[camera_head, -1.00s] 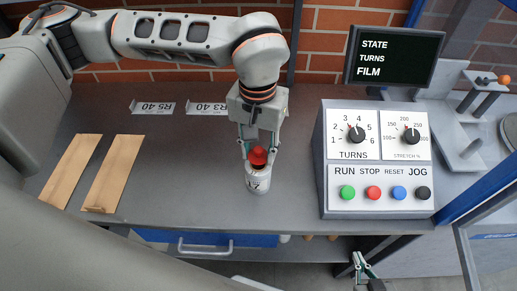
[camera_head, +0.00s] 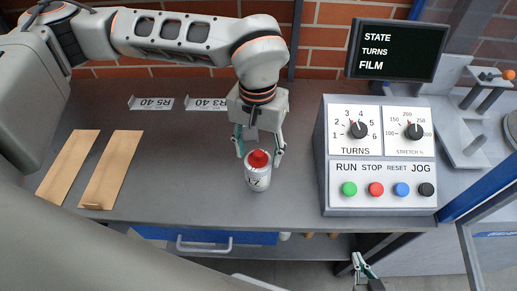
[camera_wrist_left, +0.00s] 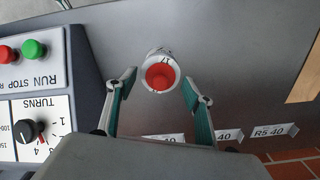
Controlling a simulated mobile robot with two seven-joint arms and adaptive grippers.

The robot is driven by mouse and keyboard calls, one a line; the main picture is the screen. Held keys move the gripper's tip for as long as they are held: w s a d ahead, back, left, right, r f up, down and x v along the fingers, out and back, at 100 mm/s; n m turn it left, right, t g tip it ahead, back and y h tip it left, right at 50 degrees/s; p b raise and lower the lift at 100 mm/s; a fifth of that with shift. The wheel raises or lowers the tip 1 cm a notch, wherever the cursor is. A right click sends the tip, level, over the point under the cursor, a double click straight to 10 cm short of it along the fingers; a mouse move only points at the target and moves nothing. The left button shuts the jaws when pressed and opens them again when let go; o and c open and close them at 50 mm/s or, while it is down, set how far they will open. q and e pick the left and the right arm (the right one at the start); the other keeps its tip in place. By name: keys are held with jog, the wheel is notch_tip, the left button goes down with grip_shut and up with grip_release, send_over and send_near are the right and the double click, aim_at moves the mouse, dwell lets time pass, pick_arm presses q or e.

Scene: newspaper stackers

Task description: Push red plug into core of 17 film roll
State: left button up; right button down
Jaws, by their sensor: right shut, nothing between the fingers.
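The white film roll marked 17 (camera_head: 257,180) stands upright on the grey table; it also shows in the left wrist view (camera_wrist_left: 163,56). The red plug (camera_head: 258,158) sits at the top of the roll, in its core, with its red knob above the rim. In the left wrist view the red plug (camera_wrist_left: 160,76) is centred in the white ring. My left gripper (camera_head: 259,148) is open, its fingers spread on either side of the plug and apart from it. My right gripper (camera_head: 366,268) is shut and empty, low at the front beyond the table edge.
A control box (camera_head: 378,160) with dials and coloured buttons stands to the right of the roll. A screen (camera_head: 396,50) is behind it. Two tan boards (camera_head: 111,170) lie at the left. Labels (camera_head: 150,103) lie at the back. The table between boards and roll is clear.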

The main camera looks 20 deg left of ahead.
aim_at(258, 152)
pick_arm(q)
jog(key=shift+r, duration=0.1)
notch_tip(258, 152, up, 12)
dwell(0.6)
dwell(0.9)
